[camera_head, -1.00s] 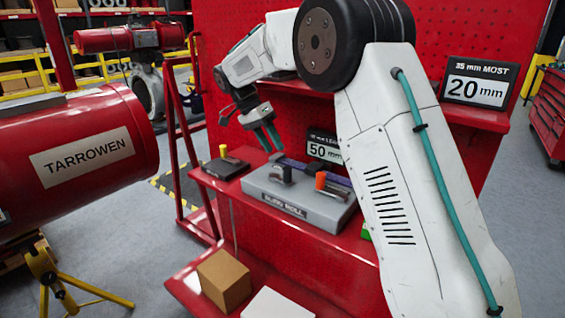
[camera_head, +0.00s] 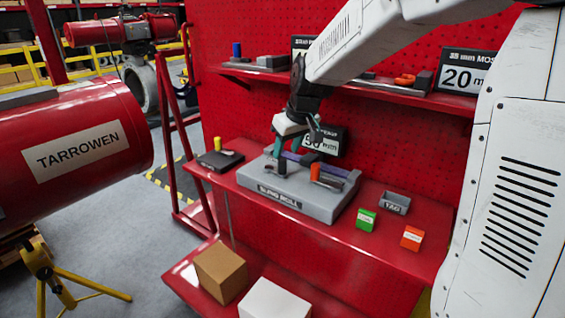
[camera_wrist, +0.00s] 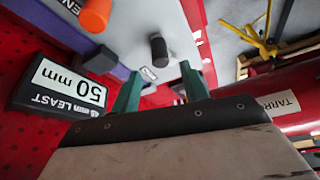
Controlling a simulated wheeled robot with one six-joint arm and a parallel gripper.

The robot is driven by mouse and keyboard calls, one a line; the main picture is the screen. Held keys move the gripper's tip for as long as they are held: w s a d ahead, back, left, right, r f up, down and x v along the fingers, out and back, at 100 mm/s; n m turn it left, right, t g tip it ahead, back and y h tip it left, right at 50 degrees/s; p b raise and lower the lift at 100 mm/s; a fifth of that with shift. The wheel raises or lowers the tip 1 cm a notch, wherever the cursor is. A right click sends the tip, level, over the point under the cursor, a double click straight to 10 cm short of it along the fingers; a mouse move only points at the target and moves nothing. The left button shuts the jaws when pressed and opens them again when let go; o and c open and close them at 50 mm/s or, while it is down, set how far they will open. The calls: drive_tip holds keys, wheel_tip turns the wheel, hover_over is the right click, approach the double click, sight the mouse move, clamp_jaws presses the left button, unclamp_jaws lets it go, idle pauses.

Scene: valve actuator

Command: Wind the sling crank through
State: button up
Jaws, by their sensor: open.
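The sling roll unit (camera_head: 262,188) is a grey block on the red shelf, labelled on its front. A dark upright knob (camera_head: 281,167) stands on it, left of an orange-topped post (camera_head: 315,171). A purple strap (camera_head: 303,158) runs along its back. I cannot tell which part is the crank. My gripper (camera_head: 288,148) is open and empty above the unit, near the dark knob. In the wrist view my gripper (camera_wrist: 161,70) has its teal fingers apart, with the dark knob (camera_wrist: 159,50) beyond the gap. The orange post (camera_wrist: 95,15) is off to the left there.
A "50 mm" sign (camera_head: 322,140) stands close behind the unit. A black block with a yellow peg (camera_head: 218,157) is at left. A green box (camera_head: 366,220), an orange box (camera_head: 412,238) and a grey tray (camera_head: 396,203) are at right. An upper shelf (camera_head: 400,92) overhangs behind.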

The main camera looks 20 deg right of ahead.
sight(283, 159)
drive_tip(key=x, duration=0.6)
drive_tip(key=shift+f, duration=0.1)
clamp_jaws()
